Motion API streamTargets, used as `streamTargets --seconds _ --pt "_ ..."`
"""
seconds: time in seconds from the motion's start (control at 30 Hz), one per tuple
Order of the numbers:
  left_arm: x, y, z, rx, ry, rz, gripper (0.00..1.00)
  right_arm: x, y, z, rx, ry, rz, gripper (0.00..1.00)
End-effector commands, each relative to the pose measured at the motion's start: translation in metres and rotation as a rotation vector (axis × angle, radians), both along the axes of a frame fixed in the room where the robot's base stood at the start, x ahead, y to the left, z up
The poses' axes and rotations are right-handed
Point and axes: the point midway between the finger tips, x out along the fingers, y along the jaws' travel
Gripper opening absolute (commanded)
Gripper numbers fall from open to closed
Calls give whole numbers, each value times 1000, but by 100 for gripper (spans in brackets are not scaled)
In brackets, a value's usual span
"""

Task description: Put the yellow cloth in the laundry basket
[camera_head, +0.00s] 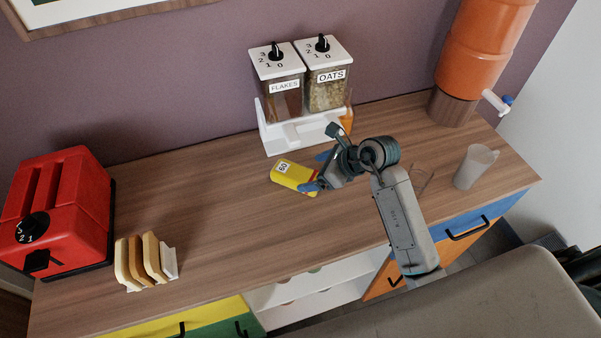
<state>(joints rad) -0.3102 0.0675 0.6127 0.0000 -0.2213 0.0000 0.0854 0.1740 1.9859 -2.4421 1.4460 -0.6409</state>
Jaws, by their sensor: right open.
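No cloth and no laundry basket can be made out in the head view. The only loose yellow thing on the counter is a small yellow container (292,177) with a white number label and a reddish edge, lying in front of the dispensers. My right gripper (316,171) is open, with its blue fingertips at the right end of this container. One fingertip overlaps the container in the picture; whether it touches cannot be told. My left gripper is not in view.
The wooden counter (220,215) holds a red toaster (62,210), a rack of bread slices (145,261), flakes and oats dispensers (303,92), an orange drink dispenser (482,50) and a clear jug (475,167). The counter's middle left is clear. Coloured drawers (465,220) lie below.

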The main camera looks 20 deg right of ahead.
Motion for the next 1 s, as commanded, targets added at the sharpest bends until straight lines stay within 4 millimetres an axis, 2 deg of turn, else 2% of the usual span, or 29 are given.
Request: streamTargets --seconds 0.17,0.47,0.63,0.9,1.0 --pt "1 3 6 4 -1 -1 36 9 9 -11 2 0 -1 87" --pt "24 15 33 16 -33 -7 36 30 24 -28 1 2 -2 87" --pt "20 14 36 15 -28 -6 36 38 33 -44 0 2 -3 87" --pt "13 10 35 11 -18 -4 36 39 34 -48 -2 0 -3 87" --pt "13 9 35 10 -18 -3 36 39 34 -47 -2 0 -3 70"
